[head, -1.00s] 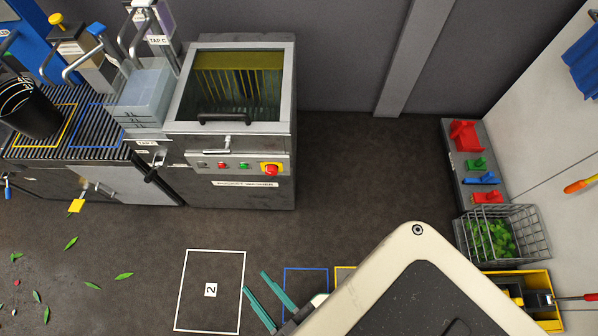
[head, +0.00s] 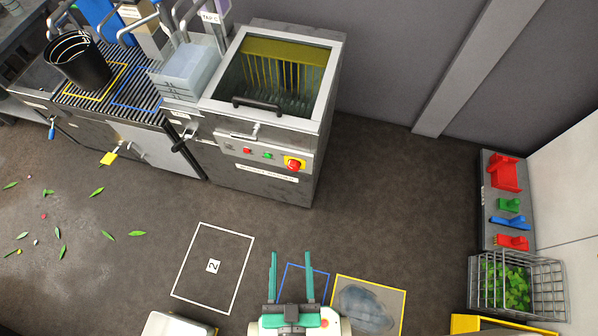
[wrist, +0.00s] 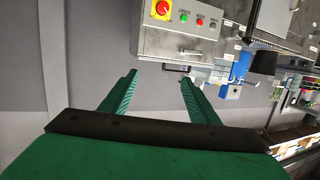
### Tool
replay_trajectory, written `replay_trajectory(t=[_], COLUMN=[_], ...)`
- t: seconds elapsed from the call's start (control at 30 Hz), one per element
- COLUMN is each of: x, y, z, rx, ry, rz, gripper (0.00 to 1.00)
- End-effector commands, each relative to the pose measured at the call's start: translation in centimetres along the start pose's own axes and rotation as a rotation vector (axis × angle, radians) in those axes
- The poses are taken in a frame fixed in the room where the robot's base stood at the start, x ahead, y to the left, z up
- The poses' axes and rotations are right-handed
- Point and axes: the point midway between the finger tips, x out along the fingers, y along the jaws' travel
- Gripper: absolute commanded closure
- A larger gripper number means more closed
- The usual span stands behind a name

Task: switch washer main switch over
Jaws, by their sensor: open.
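The washer (head: 265,180) is a grey steel box with an open-topped tank. Its front panel carries a small grey switch (head: 229,146), a red button (head: 246,150), a green button (head: 267,155) and a red knob on a yellow plate (head: 293,164). In the wrist view, the panel appears inverted, with the grey switch (wrist: 212,23) beside the red button (wrist: 200,22). I cannot read the labels or the switch's position. My gripper (head: 291,256) is open and empty, its teal fingers apart from the washer, below and in front of it. It also shows in the wrist view (wrist: 158,77).
A ribbed counter with a black bucket (head: 79,60) and a pale blue crate (head: 186,72) adjoins the washer on the left. A wire basket with greenery (head: 517,290) stands at the right. The floor before the washer is clear, with scattered leaves farther left.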

Motion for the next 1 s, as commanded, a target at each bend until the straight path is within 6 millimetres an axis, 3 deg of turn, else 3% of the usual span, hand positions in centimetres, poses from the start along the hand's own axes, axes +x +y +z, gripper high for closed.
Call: replay_trajectory(t=[0.2,0.5,0.8,1.0], x=[6.2,16.4,26.1,29.0], y=[-2.4,-4.5,-3.9,-2.9], z=[6.3,12.7,16.5,17.4], rx=[0.021,-0.017,-0.12,-0.17], ry=[0.077,0.15,0.17,0.166], rz=[0.055,0.15,0.256,0.296], gripper=[0.45,0.45,0.45,0.45])
